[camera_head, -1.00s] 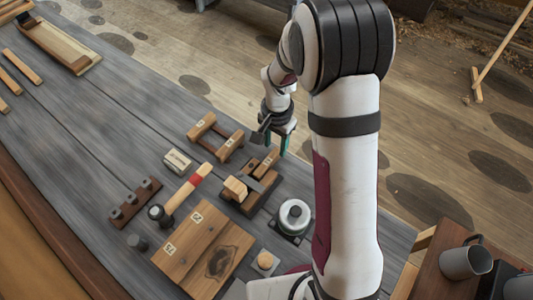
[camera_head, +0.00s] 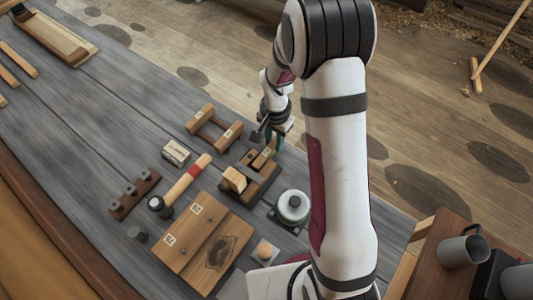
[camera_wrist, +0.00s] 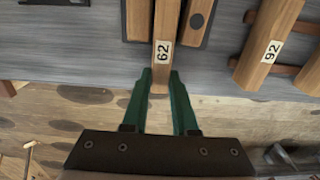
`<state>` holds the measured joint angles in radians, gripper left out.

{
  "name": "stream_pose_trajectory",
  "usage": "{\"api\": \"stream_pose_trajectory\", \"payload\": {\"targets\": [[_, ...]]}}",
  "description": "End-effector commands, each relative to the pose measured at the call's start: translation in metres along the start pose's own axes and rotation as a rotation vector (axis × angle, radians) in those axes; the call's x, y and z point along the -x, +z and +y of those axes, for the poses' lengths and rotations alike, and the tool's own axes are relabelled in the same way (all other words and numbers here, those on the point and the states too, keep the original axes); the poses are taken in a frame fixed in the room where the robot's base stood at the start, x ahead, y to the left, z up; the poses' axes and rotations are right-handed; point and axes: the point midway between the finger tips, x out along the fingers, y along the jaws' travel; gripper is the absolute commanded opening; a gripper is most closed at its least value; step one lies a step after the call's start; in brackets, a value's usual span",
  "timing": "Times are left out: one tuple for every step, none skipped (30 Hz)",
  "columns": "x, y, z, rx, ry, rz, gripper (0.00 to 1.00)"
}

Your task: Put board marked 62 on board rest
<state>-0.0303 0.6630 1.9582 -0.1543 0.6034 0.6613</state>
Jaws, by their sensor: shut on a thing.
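A narrow wooden board with a white label 62 (camera_wrist: 164,28) lies in the dark wooden block (camera_head: 261,190), and its near end sticks out past the block. The board also shows in the head view (camera_head: 262,159). My gripper (camera_wrist: 160,76), with green fingers, is shut on that end, one finger on each side; it also shows in the head view (camera_head: 275,138). A frame of two wooden bars joined by cross rods (camera_head: 215,127) stands beside the block; one bar (camera_wrist: 268,46) bears the label 92. I cannot tell for sure whether this is the board rest.
A mallet (camera_head: 184,184), a small labelled box (camera_head: 176,152), a dark peg rack (camera_head: 134,194), a wide labelled plank (camera_head: 204,240) and a round silver-topped item (camera_head: 293,206) surround the block.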

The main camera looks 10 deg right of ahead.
Motion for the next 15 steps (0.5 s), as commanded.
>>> {"api": "stream_pose_trajectory", "payload": {"targets": [[0.001, 0.000, 0.000, 0.000, 0.000, 0.000, 0.00], [0.003, 0.000, 0.000, 0.000, -0.001, 0.001, 0.00], [0.007, -0.001, -0.001, 0.001, -0.002, 0.002, 0.00], [0.011, -0.001, -0.001, 0.001, -0.003, 0.003, 0.00], [0.014, -0.001, -0.001, 0.000, -0.002, 0.002, 0.00], [0.018, -0.001, -0.001, 0.000, -0.003, 0.002, 0.00], [0.022, -0.001, -0.001, 0.000, -0.003, 0.002, 0.00], [0.025, 0.000, -0.001, -0.001, -0.002, 0.002, 0.00], [0.030, -0.001, -0.001, 0.000, -0.003, 0.002, 0.00], [0.033, -0.001, -0.001, -0.001, -0.002, 0.002, 0.00], [0.037, -0.001, -0.001, 0.000, -0.002, 0.002, 0.00], [0.041, -0.001, 0.000, 0.000, -0.002, 0.002, 0.00], [0.044, -0.001, -0.001, 0.000, -0.002, 0.002, 0.00], [0.048, -0.001, -0.001, 0.001, -0.003, 0.003, 0.00], [0.052, 0.000, -0.001, 0.000, -0.002, 0.001, 0.00]]}}
